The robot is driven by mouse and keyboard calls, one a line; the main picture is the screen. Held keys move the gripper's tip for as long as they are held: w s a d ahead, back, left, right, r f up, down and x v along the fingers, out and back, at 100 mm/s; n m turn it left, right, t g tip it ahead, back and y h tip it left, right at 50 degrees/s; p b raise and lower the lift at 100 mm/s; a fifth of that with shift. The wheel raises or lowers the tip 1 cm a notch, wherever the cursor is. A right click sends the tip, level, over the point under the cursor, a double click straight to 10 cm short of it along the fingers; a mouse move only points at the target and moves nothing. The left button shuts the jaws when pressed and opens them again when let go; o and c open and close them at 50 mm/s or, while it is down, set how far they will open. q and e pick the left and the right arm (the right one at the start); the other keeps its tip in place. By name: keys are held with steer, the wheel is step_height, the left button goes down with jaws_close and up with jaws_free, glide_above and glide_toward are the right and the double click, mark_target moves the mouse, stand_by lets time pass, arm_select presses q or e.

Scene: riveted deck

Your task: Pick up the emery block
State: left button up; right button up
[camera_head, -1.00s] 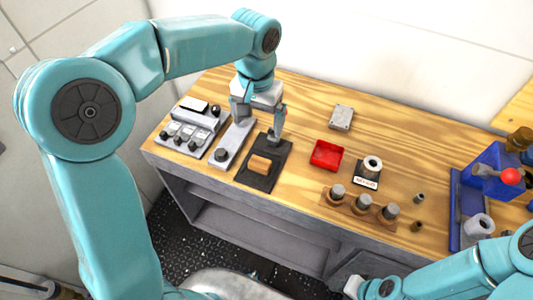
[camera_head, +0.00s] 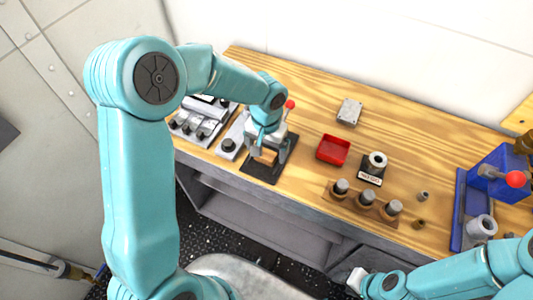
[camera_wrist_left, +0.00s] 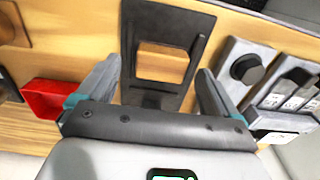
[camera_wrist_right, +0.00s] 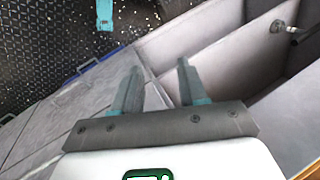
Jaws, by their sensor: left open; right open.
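The emery block (camera_wrist_left: 162,63) is a tan-orange block lying on a dark plate (camera_wrist_left: 192,22) on the wooden bench. In the left wrist view it lies ahead of and between the open fingers of my left gripper (camera_wrist_left: 160,85), with nothing held. In the head view my left gripper (camera_head: 268,157) is over the dark plate (camera_head: 262,175) and hides most of the block. My right gripper (camera_wrist_right: 155,80) is open and empty in the right wrist view, facing the bench's lower shelves and floor. In the head view it is low at the bench's front (camera_head: 358,281).
A red tray (camera_head: 333,150), a labelled ring holder (camera_head: 373,168) and a rack with several pegs (camera_head: 366,199) stand right of the plate. A switch panel (camera_head: 200,122) and a grey plate with a knob (camera_head: 229,146) stand left. A blue vise-like fixture (camera_head: 497,172) is far right.

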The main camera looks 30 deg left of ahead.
arm_select(q)
steer(key=shift+f, duration=0.5)
steer(key=shift+s+a+f, duration=0.1)
steer(key=c, duration=1)
steer(key=shift+c, duration=0.8)
